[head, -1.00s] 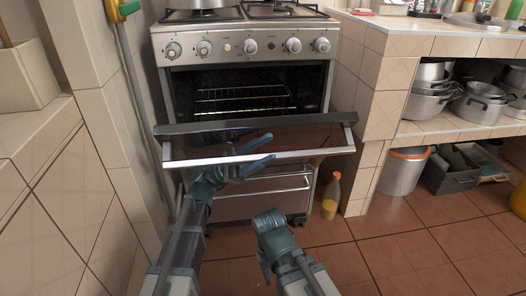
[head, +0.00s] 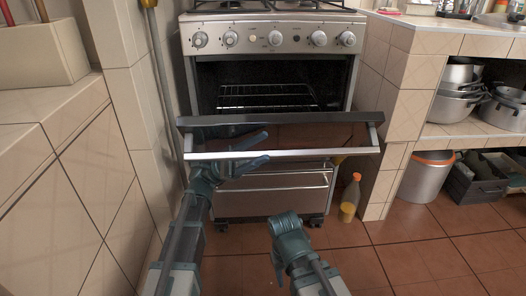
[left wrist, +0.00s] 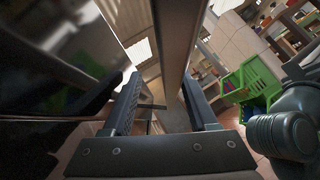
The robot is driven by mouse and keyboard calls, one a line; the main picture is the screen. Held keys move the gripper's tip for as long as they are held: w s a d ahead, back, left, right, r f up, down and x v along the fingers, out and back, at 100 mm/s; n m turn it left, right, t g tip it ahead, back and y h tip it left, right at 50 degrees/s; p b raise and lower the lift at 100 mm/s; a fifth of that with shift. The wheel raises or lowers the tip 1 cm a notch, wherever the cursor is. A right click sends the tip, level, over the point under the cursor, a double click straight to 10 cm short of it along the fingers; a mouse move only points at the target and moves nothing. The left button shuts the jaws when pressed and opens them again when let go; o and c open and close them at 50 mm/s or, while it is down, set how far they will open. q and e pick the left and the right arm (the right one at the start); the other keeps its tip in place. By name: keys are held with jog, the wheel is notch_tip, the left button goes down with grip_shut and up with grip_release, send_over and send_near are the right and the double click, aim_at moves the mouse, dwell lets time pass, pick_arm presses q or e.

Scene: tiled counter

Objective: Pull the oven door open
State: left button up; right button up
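The oven door (head: 278,138) is part-way open, tilted out and down from the stove (head: 272,37), with the dark oven cavity and rack showing above it. Its light metal handle bar (head: 325,153) runs across the front. My left gripper (head: 266,147) is at the left half of the bar, one finger above it and one below. In the left wrist view the handle bar (left wrist: 172,70) passes between the two spread fingers (left wrist: 162,100), with visible gaps, so the gripper is open around it. My right gripper (head: 277,266) is low in front of the stove, touching nothing; its fingers are mostly hidden.
A tiled wall (head: 120,95) stands close on the left. A tiled counter pillar (head: 400,95) is on the right. A bottle (head: 351,195) stands on the floor beside the stove, near a bucket (head: 425,178) and a dark crate (head: 475,185). The floor in front is clear.

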pick_arm(q)
jog(key=shift+w+a+f+b, duration=0.8)
jog(key=shift+a+f, duration=0.15)
jog(key=shift+a, duration=0.05)
jog(key=shift+b+v, duration=1)
jog(key=shift+v, duration=0.9)
jog(key=shift+w+a+r, duration=0.1)
jog(key=shift+r, duration=0.05)
